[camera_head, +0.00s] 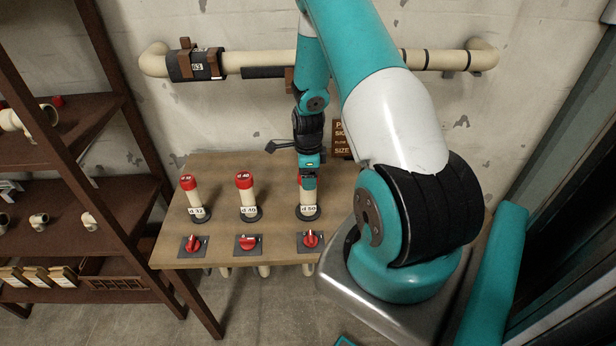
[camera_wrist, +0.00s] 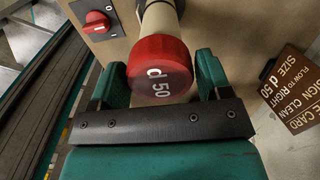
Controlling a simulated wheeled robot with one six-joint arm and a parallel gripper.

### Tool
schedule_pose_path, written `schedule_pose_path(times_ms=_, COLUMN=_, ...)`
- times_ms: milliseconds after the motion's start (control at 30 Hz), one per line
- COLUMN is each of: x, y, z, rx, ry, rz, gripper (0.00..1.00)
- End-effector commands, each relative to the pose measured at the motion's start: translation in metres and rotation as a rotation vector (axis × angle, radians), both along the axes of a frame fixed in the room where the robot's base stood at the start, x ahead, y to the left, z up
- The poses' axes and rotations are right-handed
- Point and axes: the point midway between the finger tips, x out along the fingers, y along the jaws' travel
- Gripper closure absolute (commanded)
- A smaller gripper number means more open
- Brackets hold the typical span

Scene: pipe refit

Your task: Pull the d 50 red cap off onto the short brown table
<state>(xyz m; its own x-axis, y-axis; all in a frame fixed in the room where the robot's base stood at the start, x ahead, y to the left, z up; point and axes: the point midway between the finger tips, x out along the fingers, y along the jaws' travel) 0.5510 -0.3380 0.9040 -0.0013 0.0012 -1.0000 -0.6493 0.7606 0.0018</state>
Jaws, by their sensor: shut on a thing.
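The d 50 red cap (camera_wrist: 160,68) sits on top of the cream d 50 pipe stub (camera_head: 307,198), the rightmost of three stubs. My gripper (camera_head: 308,176) comes down from above onto the cap and hides most of it in the head view. In the wrist view, my gripper (camera_wrist: 160,82) has its teal fingers on both sides of the cap, shut on it. The stub (camera_wrist: 160,20) shows right behind the cap; I cannot tell whether the cap has shifted on it. The brown wooden table (camera_head: 222,170) bears the stubs.
Two other red-capped stubs, d 32 (camera_head: 194,200) and d 40 (camera_head: 246,195), stand to the left. Red valve handles (camera_head: 310,239) line the front edge. A brown sign (camera_wrist: 292,88) stands at the right. A shelf rack (camera_head: 110,110) is at the left.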

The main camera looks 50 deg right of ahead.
Motion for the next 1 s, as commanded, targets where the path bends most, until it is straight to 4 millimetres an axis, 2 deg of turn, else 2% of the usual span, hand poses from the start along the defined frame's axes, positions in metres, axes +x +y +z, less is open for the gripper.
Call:
schedule_pose_path(times_ms=800, x=0.001, y=0.0, z=0.037, rx=-0.002, ry=-0.001, rz=0.0, gripper=0.59)
schedule_pose_path(times_ms=1000, x=0.0, y=0.0, z=0.039, rx=-0.001, ry=-0.001, rz=0.0, gripper=0.59)
